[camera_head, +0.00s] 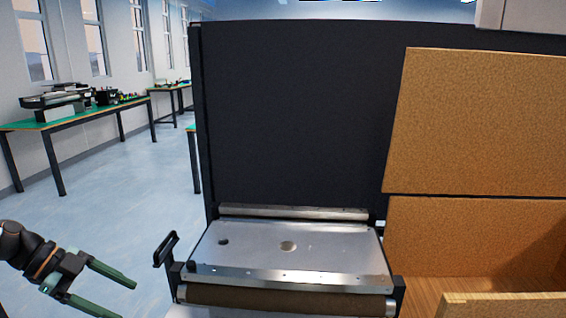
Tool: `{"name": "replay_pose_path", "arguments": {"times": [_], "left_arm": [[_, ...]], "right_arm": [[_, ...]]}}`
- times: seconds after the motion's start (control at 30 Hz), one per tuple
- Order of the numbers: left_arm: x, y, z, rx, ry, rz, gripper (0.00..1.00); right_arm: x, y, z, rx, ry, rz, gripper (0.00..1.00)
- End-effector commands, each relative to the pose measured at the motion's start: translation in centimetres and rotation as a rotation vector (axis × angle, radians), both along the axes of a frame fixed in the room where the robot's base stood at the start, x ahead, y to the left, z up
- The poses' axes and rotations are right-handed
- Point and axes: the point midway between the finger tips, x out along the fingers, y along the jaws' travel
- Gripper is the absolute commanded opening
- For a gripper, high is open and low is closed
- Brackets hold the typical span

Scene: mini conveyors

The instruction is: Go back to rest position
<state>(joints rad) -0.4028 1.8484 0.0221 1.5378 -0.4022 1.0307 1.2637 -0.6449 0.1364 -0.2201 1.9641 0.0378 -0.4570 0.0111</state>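My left gripper (117,292) is at the lower left, with its dark arm coming in from the left edge. Its two green fingers are spread apart with nothing between them. It hangs over the blue floor, to the left of the conveyor and apart from it. My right gripper is not in this view.
A mini conveyor (330,262) with a metal top and brown roller stands in the lower middle. A black handle (165,249) sticks out on its left. A tall dark panel (290,120) rises behind it. Brown boards (480,120) and an open box (500,306) fill the right side. Green-topped tables (75,114) stand far left.

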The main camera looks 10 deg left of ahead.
Motion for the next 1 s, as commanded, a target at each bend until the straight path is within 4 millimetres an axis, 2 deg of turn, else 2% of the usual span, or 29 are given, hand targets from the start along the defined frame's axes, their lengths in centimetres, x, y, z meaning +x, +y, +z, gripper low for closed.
{"name": "replay_pose_path", "arguments": {"times": [0.1, 0.3, 0.57, 0.77, 0.9, 1.0], "left_arm": [[-0.2, -0.9, -3.2, -0.127, -0.096, 0.088, 0.75], [-0.8, -2.5, -8.4, -0.265, -0.236, 0.297, 0.75], [-3.3, -5.6, -15.1, -0.327, -0.294, 0.625, 0.75], [-6.6, -9.8, -19.7, -0.309, -0.225, 0.866, 0.75], [-9.4, -13.8, -22.2, -0.282, -0.118, 1.003, 0.75], [-11.3, -17.1, -23.3, -0.263, -0.027, 1.071, 0.75]], "right_arm": [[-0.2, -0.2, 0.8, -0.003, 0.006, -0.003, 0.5], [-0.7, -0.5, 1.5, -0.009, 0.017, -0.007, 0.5], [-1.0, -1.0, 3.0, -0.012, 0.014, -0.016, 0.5], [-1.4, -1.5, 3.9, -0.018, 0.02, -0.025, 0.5], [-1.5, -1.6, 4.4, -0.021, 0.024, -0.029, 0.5], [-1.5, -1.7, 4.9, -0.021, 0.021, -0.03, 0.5]]}}
